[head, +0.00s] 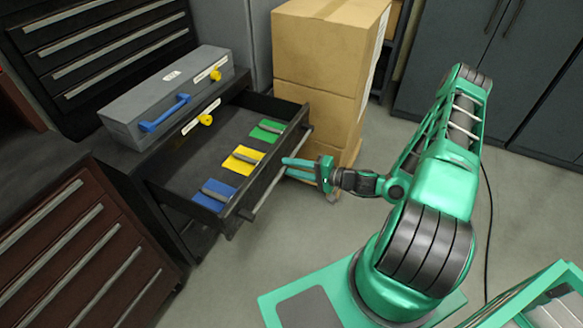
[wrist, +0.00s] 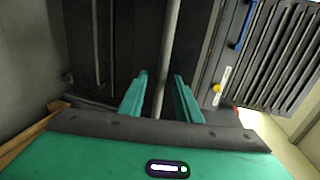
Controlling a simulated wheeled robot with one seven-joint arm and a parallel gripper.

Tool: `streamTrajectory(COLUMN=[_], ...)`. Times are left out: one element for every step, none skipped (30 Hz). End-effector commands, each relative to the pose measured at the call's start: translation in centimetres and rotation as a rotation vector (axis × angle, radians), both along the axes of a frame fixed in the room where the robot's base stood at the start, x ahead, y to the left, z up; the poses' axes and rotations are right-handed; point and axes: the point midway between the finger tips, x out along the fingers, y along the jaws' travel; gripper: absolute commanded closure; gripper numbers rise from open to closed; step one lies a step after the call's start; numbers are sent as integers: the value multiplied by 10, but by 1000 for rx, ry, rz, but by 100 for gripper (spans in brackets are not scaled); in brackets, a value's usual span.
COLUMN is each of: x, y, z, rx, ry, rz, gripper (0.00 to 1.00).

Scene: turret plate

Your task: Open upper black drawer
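The upper black drawer (head: 228,150) is pulled out from the black cabinet in the head view. A blue, a yellow (head: 243,160) and a green (head: 267,131) patch lie in it, each with a small dark item. A bar handle (head: 268,187) runs along its front; it shows in the wrist view (wrist: 170,45) as a long grey bar. My gripper (head: 285,167) is at the handle, towards its far end. In the wrist view my two green fingers (wrist: 161,90) are apart, one on each side of the bar, with gaps visible between fingers and bar.
A grey toolbox (head: 168,98) with a blue handle stands on the cabinet top. Stacked cardboard boxes (head: 325,70) stand close behind my gripper. A brown drawer cabinet (head: 80,255) is at the lower left. The floor (head: 250,275) in front of the drawer is clear.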

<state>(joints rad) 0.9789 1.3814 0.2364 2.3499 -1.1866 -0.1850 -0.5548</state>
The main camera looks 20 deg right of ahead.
Motion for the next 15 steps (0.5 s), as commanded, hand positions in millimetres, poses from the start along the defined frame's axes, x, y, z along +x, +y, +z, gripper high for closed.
streamTrajectory(x=[0, 0, 0, 0, 0, -1, -2, -4, -6, -9, -12, -17, -22, -26, -32], y=[0, 0, 0, 0, 0, -1, -3, -4, -7, -9, -12, -16, -20, -24, -29], z=[0, 0, 1, 1, 1, 1, 1, 2, 3, 3, 4, 6, 7, 8, 9], rx=[1, 1, 1, 1, 1, 1, 1, 0, 0, 0, 0, 0, 0, 0, 0], ry=[-1, -1, -1, -1, -2, -2, -2, -1, -1, -1, -1, -1, 0, 0, 0], rz=[0, 0, 0, 0, -1, -1, -1, -2, -2, -3, -4, -4, -5, -5, -5], gripper=[69, 69, 69, 69, 69, 69, 69, 69, 69, 69, 69, 69, 69, 69, 69])
